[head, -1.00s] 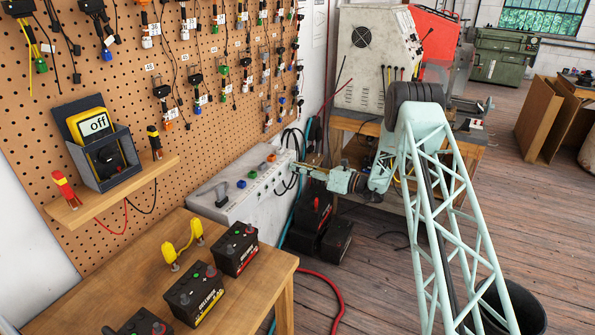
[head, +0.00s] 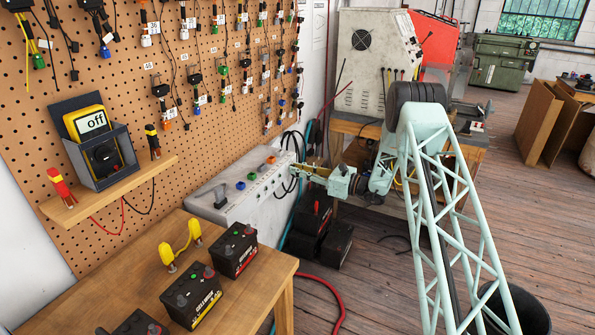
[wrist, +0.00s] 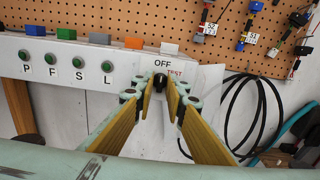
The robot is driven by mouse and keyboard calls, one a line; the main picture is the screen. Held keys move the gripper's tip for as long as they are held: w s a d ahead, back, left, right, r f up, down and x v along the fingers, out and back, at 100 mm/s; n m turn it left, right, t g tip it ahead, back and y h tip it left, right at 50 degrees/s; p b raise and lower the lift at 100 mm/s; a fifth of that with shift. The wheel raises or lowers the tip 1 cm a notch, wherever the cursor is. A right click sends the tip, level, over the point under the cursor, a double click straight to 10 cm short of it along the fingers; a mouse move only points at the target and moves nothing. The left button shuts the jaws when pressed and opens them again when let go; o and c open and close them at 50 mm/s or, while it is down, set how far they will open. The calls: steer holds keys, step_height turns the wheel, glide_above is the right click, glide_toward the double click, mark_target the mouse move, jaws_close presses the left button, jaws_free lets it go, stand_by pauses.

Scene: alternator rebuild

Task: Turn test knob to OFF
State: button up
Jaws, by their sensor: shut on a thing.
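The test knob (wrist: 160,82) is a small dark knob on the front of a light grey test box (head: 240,196). The label OFF (wrist: 163,63) is above it and a red TEST label (wrist: 175,72) is at its upper right. My gripper (wrist: 161,88) has its two yellow-faced fingers closed around the knob from the front. In the head view my gripper (head: 302,170) reaches the right end of the box, and the knob is hidden there. The direction of the knob's pointer cannot be told.
Green buttons marked P, F, S and L (wrist: 79,62) line the box front to the left. Black cables (wrist: 245,110) hang to the right. A wooden table (head: 235,290) with batteries stands in front.

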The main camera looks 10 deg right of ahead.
steer(key=o, duration=0.6)
steer(key=shift+v, duration=6)
steer(key=shift+s+a+r, duration=0.1)
